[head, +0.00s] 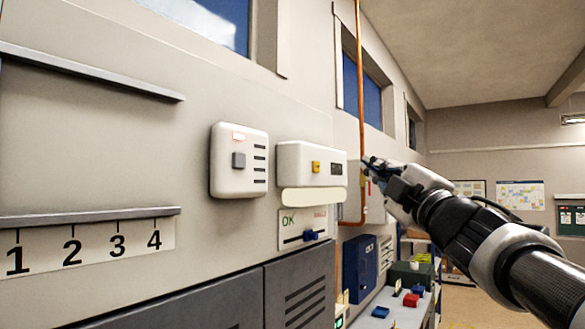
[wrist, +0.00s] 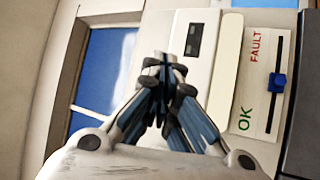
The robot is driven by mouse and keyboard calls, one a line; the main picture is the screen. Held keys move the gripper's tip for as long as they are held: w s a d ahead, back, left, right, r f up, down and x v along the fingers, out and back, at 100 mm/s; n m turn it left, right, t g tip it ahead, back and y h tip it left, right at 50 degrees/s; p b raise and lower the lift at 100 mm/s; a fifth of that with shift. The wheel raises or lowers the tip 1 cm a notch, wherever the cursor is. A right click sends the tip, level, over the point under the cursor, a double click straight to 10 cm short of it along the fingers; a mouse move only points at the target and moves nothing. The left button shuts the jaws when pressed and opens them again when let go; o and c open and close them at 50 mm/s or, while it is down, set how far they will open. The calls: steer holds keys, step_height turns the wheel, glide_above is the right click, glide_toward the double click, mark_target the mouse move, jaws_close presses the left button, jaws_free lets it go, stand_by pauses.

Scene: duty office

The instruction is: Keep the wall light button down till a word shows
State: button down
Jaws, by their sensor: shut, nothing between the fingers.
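The wall light (head: 290,152) is a white box on the wall with a pale strip (head: 312,197) beneath it. Its small yellow button (head: 315,167) shows in the head view, beside a dark display window (head: 336,168) with no readable word. My gripper (head: 370,166) is shut and empty, to the right of the light in the head view and apart from the button. In the wrist view the closed fingertips (wrist: 162,66) are in front of the light's end, near the display window (wrist: 194,38). The yellow button is not visible there, apparently hidden by the fingers.
A second white box (head: 238,180) with a grey button is left of the light. Below the light is an OK/FAULT card with a blue slider (head: 311,236). A copper pipe (head: 361,100) runs down the wall. Grey cabinets and a cluttered bench (head: 405,315) are lower down.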

steer(key=w+a+b, duration=0.1)
steer(key=w+a, duration=0.3)
steer(key=a, duration=0.2)
steer(key=shift+w+a+b, duration=0.15)
steer(key=shift+w+b, duration=0.15)
stand_by(1.3)
steer(key=shift+w+a, duration=0.3)
steer(key=shift+a, duration=0.05)
steer(key=shift+w+a+b, duration=0.2)
steer(key=shift+a+b, duration=0.1)
stand_by(0.7)
steer(key=shift+s+d, duration=0.1)
stand_by(3.1)
steer(key=shift+s+d, duration=0.4)
steer(key=shift+d, duration=0.15)
steer(key=shift+s+d+p, duration=0.35)
steer(key=shift+s+d, duration=0.4)
steer(key=shift+d, duration=0.25)
steer(key=shift+s+d+p, duration=0.35)
steer(key=shift+s+d, duration=0.35)
steer(key=shift+d, duration=0.3)
